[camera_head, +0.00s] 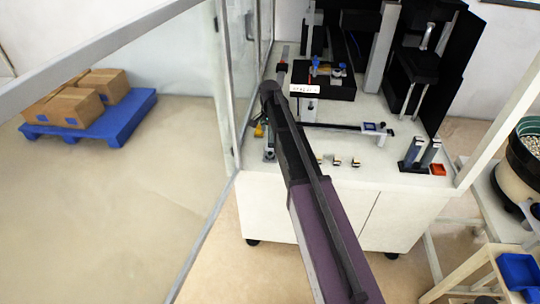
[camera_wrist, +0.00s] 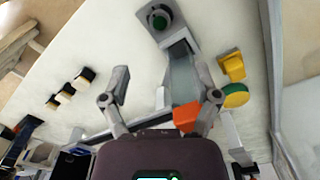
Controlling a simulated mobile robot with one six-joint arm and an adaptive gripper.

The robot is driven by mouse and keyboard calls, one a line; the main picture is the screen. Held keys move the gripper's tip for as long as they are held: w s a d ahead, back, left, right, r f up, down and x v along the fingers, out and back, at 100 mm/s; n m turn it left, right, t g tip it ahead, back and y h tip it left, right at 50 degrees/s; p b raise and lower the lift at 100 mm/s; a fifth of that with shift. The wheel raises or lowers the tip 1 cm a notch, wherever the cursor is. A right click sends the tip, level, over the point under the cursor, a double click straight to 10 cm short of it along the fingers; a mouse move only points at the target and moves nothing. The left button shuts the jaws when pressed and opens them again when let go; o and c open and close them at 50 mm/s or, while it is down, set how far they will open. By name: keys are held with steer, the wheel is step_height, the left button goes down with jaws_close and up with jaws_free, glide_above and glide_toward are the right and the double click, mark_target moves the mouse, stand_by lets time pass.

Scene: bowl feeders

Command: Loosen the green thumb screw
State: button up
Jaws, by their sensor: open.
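In the wrist view a round dark green knob (camera_wrist: 159,20) sits in a dark ring on the end of a grey bar fixture (camera_wrist: 183,75) on the pale table top. It looks like the green thumb screw. A second, brighter green disc (camera_wrist: 235,95) lies beside a yellow bracket (camera_wrist: 232,66) to the right. My gripper (camera_wrist: 163,85) is open and empty, its fingers spread. The right finger overlaps the near part of the fixture, and the green knob is beyond the fingertips. An orange-red piece (camera_wrist: 186,116) shows by the right finger. In the head view my arm hides most of this.
Several small black-and-tan blocks (camera_wrist: 68,92) stand left on the table. A glass panel (camera_head: 226,90) stands close on the left. A bowl feeder (camera_head: 525,165) is at right.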

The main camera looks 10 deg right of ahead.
mark_target(270, 153)
steer(key=shift+f+b, duration=5.15)
steer(key=shift+f, duration=0.35)
jaws_close()
